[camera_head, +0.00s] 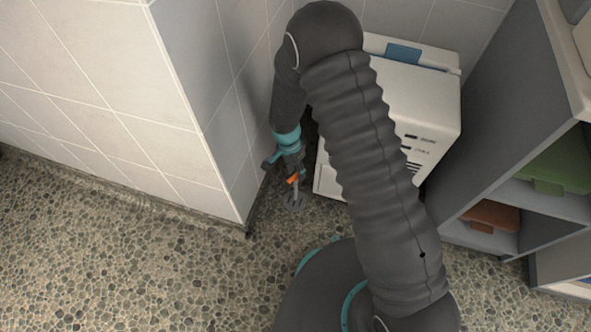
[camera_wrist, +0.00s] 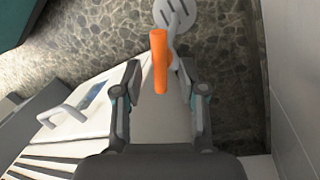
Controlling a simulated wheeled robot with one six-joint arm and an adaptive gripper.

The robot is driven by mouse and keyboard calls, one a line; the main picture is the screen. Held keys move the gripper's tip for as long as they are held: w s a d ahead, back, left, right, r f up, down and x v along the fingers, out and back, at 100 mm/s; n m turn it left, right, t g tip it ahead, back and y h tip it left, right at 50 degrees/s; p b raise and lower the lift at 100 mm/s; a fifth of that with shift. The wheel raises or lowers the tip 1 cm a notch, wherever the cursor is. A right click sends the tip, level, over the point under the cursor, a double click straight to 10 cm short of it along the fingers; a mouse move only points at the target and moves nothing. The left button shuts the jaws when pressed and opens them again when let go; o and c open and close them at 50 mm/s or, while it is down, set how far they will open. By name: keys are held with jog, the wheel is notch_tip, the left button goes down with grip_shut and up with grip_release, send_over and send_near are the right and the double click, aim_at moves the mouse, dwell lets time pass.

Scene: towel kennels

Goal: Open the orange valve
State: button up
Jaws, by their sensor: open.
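The orange valve (camera_wrist: 159,62) shows in the wrist view as an orange handle between my open fingertips. It stands on a grey pipe with a round slotted floor plate (camera_wrist: 174,14). In the head view the orange valve (camera_head: 293,179) is small, low in the gap between the tiled wall corner and a white machine. My gripper (camera_head: 284,164) hangs just above it there, and in the wrist view my gripper (camera_wrist: 160,80) has one finger on each side of the handle. I cannot tell whether either finger touches it. My arm hides part of the machine.
The white machine (camera_head: 432,100) stands close on the right of the valve. The tiled wall corner (camera_head: 215,140) is close on the left. A grey shelf (camera_head: 500,110) with green and orange bins stands at the right. The pebbled floor (camera_head: 130,260) is clear at the front left.

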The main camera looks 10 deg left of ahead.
jog(key=shift+f, duration=0.1)
grip_shut()
jog(key=n+b, duration=0.2)
jog(key=n, duration=0.1)
jog(key=shift+s+f+t, duration=0.1)
jog(key=shift+f+t, duration=0.1)
jog(key=shift+t, duration=0.1)
jog(key=n, duration=0.1)
jog(key=n+b, duration=0.1)
jog(key=shift+a+r+n, duration=0.1)
jog(key=shift+r+n, duration=0.1)
jog(key=shift+n, duration=0.1)
grip_release()
jog(key=shift+r, duration=0.1)
